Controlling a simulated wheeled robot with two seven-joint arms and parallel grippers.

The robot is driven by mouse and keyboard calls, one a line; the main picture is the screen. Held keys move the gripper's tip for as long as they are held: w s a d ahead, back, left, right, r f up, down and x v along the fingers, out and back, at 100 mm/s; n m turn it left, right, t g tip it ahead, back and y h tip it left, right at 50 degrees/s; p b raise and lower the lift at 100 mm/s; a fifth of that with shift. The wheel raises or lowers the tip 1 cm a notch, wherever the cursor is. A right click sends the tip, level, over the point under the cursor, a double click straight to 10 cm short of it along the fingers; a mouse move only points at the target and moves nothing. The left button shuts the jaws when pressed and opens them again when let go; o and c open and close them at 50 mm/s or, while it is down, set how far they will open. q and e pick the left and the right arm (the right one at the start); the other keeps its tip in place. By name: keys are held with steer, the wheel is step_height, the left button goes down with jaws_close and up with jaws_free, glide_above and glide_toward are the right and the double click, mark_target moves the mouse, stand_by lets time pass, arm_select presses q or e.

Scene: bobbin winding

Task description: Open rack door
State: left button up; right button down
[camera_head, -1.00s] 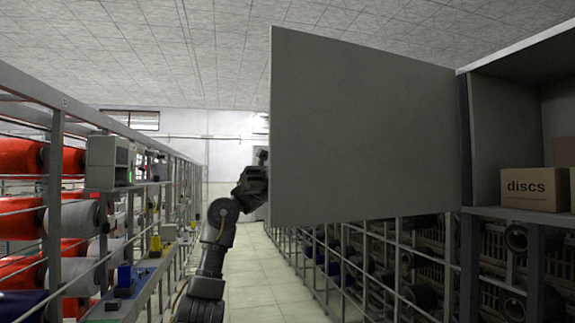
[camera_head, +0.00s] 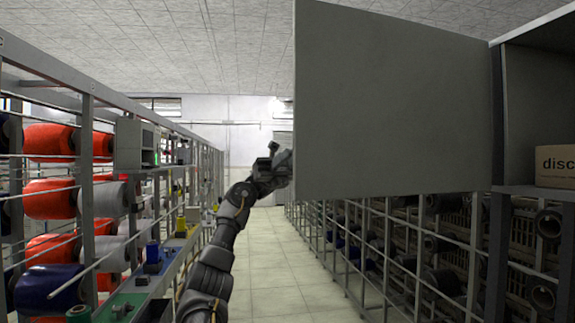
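The rack door (camera_head: 395,105) is a flat grey panel standing wide open, hinged at its right edge beside the open rack compartment (camera_head: 545,95). My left arm reaches up from the bottom, and my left gripper (camera_head: 278,160) is at the door's free left edge, near its lower half. The fingertips are partly hidden at the edge, so I cannot tell if they grip or only touch it. My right gripper is not in view.
A cardboard box marked "disc" (camera_head: 556,166) sits in the compartment at right. Below the door runs a rack of dark bobbins (camera_head: 440,245). At left stands a frame with red spools (camera_head: 48,140). The tiled aisle floor (camera_head: 270,255) between them is clear.

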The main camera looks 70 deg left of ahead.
arm_select(q)
steer(key=shift+v, duration=1.35)
